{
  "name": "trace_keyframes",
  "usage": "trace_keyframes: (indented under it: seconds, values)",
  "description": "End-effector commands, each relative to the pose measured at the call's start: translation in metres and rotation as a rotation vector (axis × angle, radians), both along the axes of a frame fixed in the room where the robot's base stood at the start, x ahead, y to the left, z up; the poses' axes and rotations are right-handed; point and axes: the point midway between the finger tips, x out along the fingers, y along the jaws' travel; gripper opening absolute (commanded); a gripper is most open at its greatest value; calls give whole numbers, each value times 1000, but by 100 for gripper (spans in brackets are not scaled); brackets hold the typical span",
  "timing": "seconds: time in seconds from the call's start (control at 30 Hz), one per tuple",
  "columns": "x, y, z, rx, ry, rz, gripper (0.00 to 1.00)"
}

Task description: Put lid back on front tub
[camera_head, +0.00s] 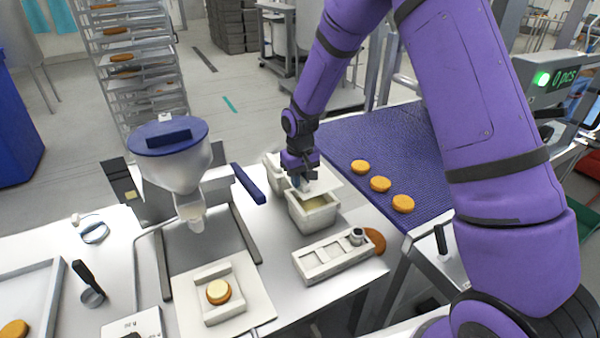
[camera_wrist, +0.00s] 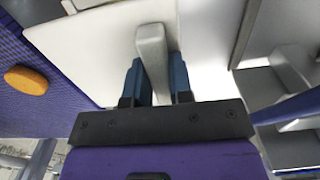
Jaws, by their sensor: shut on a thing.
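My gripper (camera_head: 302,182) is shut on the bar handle (camera_wrist: 152,58) of a flat white lid (camera_head: 328,177). In the wrist view the lid (camera_wrist: 85,45) spreads out beyond the blue fingers (camera_wrist: 153,85), which stand on either side of the handle. The front tub (camera_head: 312,218) is cream-coloured, with its top partly open and something pale yellow inside. The lid is held above and behind the tub's opening, over its back part; I cannot tell whether it touches the rim. Another pale tub (camera_head: 272,163) stands behind, mostly hidden by my gripper and the lid.
A blue belt (camera_head: 350,135) with several orange rounds lies to the right. A cream tray with compartments (camera_head: 335,258) stands in front of the tub. A hopper with a blue lid (camera_head: 170,150) and a blue bar (camera_head: 248,184) are to the left.

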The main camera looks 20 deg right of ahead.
Motion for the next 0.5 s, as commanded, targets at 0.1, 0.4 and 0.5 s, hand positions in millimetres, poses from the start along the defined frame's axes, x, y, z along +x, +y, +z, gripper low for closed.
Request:
trace_keyframes:
  seconds: [0.1, 0.4, 0.5]
  values:
    - [0, 0, -10, 0, 2, 0, 0]
    - [0, 0, -33, 0, 1, 0, 0]
    - [0, 0, -41, -2, 3, 0, 0]
